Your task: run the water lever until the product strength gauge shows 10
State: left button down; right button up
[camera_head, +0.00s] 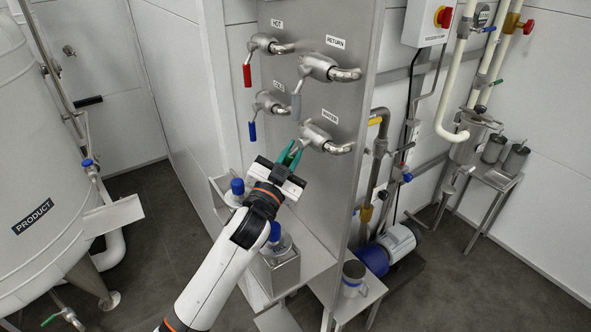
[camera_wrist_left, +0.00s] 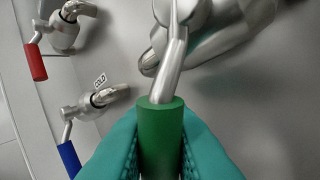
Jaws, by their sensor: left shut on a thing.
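The water valve (camera_head: 322,139) is on the steel panel under the WATER label (camera_head: 329,116). Its lever has a green grip (camera_wrist_left: 161,130), which points down toward the camera in the left wrist view. My left gripper (camera_head: 289,155) is shut on the green grip, with a teal finger on each side of it. In the head view the fingers mostly hide the grip. The product tank (camera_head: 35,160), marked PRODUCT, stands at the left. No product strength gauge reading can be made out. My right gripper is not in view.
The hot valve with its red lever (camera_head: 247,75), the cold valve with its blue lever (camera_head: 252,131) and the return valve with its grey lever (camera_head: 296,106) are close by on the same panel. A shelf with blue-capped bottles (camera_head: 237,187) is below. A pump (camera_head: 397,243) stands at the right.

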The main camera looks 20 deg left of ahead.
pick_arm(q)
jog(key=shift+w+a+r+m+h+b, duration=0.25)
jog(key=shift+r+m+h+b, duration=0.6)
jog(key=shift+m+h+b, duration=1.35)
jog(key=shift+w+a+r+m+h+b, duration=0.35)
jog(key=shift+r+m+h, duration=0.75)
jog(key=shift+m, duration=2.3)
jog(key=shift+w+a+r+m+h+b, duration=0.1)
jog(key=shift+a+r+m+h+b, duration=0.3)
jog(key=shift+m+h+b, duration=1.55)
jog(key=shift+d+r+m+p, duration=0.2)
jog(key=shift+m+p, duration=0.3)
jog(key=shift+m, duration=0.45)
jog(key=c, duration=1.4)
grip_release()
